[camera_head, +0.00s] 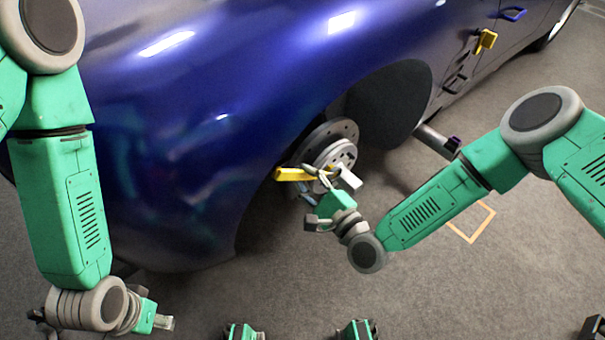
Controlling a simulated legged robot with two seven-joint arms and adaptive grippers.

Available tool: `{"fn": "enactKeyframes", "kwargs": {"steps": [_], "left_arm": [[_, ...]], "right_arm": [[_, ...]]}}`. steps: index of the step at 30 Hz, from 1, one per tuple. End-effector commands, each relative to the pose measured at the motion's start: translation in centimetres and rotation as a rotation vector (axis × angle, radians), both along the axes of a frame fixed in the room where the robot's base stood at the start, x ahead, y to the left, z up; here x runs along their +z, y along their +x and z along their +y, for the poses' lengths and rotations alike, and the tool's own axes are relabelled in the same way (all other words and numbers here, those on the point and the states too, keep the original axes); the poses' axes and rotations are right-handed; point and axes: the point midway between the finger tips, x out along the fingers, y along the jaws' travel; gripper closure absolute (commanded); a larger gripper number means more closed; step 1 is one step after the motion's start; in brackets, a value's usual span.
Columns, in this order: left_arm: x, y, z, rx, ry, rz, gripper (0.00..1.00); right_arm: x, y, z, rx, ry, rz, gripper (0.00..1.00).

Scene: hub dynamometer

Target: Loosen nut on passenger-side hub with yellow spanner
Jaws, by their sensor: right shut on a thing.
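The wheel hub (338,152), a grey disc with a round face, sits in the dark wheel arch of the blue car. The yellow spanner (291,174) lies across the lower front of the hub, its yellow part pointing left. My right gripper (328,180) is in front of the hub, shut on the spanner. The nut is hidden behind the gripper and spanner, and I cannot tell whether the spanner is seated on it. My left gripper (160,316) hangs low at the bottom left, away from the hub. Its jaw gap cannot be made out.
The blue car body (210,110) fills the upper left and middle. A yellow object (486,40) is on the car's side at upper right. A grey cylinder (434,138) juts out right of the arch. An orange square outline (484,222) marks the grey floor, which is mostly clear.

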Motion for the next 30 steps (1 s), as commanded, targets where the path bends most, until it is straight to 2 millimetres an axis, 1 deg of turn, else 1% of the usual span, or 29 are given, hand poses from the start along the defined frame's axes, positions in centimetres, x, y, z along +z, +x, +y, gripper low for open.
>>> {"fn": "enactKeyframes", "kwargs": {"steps": [22,30], "left_arm": [[-0.3,-0.01,0.0,0.0,0.0,0.0,0.6],[0.07,0.01,0.0,0.0,0.0,0.0,0.6]], "right_arm": [[0.05,-0.02,0.06,-0.015,0.003,-0.003,1.0],[0.1,-0.87,-0.61,-0.014,0.003,-0.003,1.0]]}}
